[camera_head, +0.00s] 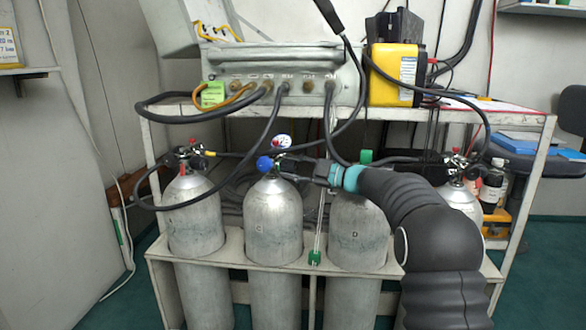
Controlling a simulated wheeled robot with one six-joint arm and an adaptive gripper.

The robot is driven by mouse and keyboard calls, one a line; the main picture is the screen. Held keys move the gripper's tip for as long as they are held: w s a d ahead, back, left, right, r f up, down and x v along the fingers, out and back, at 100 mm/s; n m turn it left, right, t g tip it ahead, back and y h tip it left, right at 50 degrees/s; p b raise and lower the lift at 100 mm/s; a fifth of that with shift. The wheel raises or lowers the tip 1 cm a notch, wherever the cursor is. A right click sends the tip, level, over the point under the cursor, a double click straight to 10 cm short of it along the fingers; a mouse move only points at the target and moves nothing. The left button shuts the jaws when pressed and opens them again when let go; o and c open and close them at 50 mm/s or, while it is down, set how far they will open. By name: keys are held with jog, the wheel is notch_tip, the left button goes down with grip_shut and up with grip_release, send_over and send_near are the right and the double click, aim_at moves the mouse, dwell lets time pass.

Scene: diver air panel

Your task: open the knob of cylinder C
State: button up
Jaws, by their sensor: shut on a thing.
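Cylinder C (273,215) is a grey metal tank marked "C", standing upright in the rack, second from the left. Its blue knob (264,163) sits at the top of the tank, on the left of the valve. My gripper (280,165) comes in from the right at valve height, with its dark fingers shut on the blue knob. The fingers and the valve overlap in this view, so the exact contact is partly hidden. A small round gauge (283,141) sits just above the valve.
Cylinder D (357,235) stands close on the right behind my arm, with a green knob (366,156). Another cylinder (195,215) stands on the left. Black hoses (262,140) hang from the grey panel (285,62) around the valves. A yellow box (393,75) sits on the shelf.

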aim_at(292, 161)
jog(key=shift+f, duration=0.1)
jog(key=o, duration=1.2)
jog(key=shift+c, duration=0.2)
notch_tip(292, 161, up, 9)
jog(key=shift+w+d, duration=0.1)
jog(key=shift+d, duration=0.05)
jog(key=shift+r, duration=0.55)
